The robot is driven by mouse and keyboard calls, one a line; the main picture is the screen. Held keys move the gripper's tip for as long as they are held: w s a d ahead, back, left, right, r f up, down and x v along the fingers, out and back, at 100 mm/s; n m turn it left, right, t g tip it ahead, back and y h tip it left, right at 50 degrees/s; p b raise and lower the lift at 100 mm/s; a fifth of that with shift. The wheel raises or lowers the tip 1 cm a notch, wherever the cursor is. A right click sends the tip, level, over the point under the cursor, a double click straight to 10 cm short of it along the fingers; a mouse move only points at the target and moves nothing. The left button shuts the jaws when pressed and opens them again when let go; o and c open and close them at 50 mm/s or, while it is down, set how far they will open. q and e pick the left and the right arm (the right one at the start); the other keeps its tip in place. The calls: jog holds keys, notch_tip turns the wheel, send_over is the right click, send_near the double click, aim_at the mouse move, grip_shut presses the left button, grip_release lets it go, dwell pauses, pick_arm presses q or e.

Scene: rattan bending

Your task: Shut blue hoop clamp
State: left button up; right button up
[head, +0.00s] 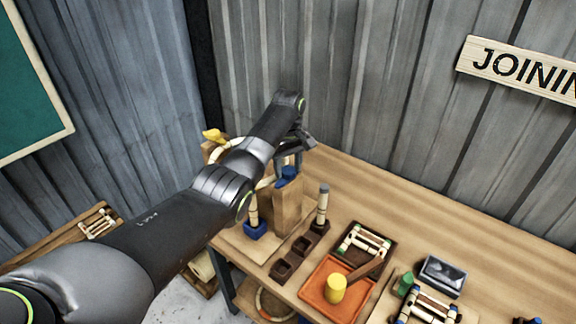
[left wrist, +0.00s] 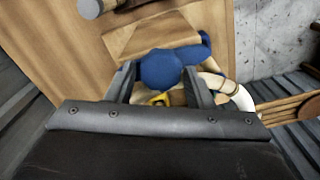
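The blue hoop clamp (head: 287,176) sits on top of a wooden block (head: 287,206) at the back left of the bench. My left gripper (head: 288,160) is just above it, reaching down from the left. In the left wrist view the blue clamp (left wrist: 165,68) lies between and beyond my spread fingertips (left wrist: 160,80); I cannot tell whether they touch it. A pale hoop (head: 226,150) shows behind my arm, and part of it curves to the right in the left wrist view (left wrist: 240,98). My arm hides part of the block and hoop. My right gripper is not in view.
A blue-based post (head: 255,228) and a pale post with a grey top (head: 322,205) flank the block. The bench back (head: 400,196) is clear.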

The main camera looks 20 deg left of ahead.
pick_arm(q)
jog(key=c, duration=0.7)
jog(key=shift+o, duration=0.2)
jog(key=shift+a, duration=0.1)
jog(key=shift+m, duration=0.4)
jog(key=m, duration=1.1)
jog(key=shift+m, duration=0.4)
jog(key=m, duration=0.5)
jog(key=shift+d, duration=0.25)
jog(key=shift+m, duration=0.3)
jog(key=o, duration=1)
